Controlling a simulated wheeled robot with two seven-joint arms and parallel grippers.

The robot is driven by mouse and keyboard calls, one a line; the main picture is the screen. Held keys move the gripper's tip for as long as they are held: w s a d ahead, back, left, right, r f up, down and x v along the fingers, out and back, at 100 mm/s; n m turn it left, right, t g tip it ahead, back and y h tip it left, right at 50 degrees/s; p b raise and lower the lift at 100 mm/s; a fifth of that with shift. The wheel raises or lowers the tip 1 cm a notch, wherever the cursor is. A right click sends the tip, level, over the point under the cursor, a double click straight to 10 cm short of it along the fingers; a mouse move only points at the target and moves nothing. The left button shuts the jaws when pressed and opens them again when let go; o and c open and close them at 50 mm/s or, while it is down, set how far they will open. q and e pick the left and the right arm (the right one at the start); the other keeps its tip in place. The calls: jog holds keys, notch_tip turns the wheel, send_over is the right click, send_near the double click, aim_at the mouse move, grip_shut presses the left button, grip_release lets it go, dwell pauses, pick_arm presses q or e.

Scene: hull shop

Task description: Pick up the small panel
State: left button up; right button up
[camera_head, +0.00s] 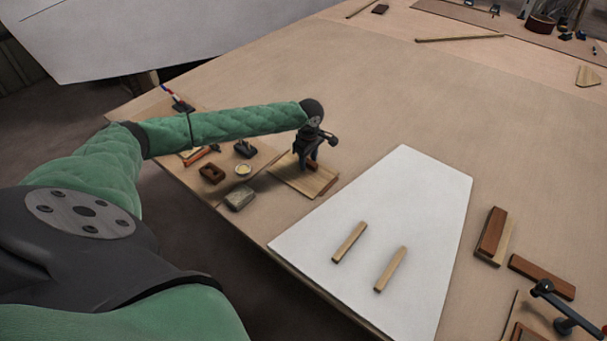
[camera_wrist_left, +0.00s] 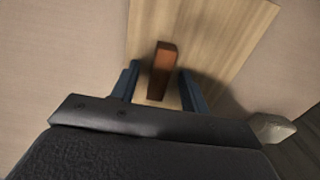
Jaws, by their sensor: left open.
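The small panel is a thin, light wooden board (camera_head: 318,187) with a red-brown block on it. It lies on the big table near its left edge in the head view. In the left wrist view the board (camera_wrist_left: 215,40) fills the upper middle, with the block (camera_wrist_left: 161,68) standing up from it. My left gripper (camera_head: 306,164) points down over the board and is open. In the wrist view its two blue fingers (camera_wrist_left: 158,90) are on either side of the block, with gaps showing. Whether the fingertips touch the board is hidden. My right gripper is not in view.
A large white panel (camera_head: 400,210) with two wooden battens lies right of the board. A grey block (camera_head: 239,198), a small dish (camera_head: 243,169) and a brown block (camera_head: 212,173) sit to the left. Brown blocks (camera_head: 491,232) and a clamp-like tool (camera_head: 562,312) lie far right.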

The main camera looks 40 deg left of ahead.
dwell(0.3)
pick_arm(q)
grip_shut()
jog(key=shift+r, duration=0.1)
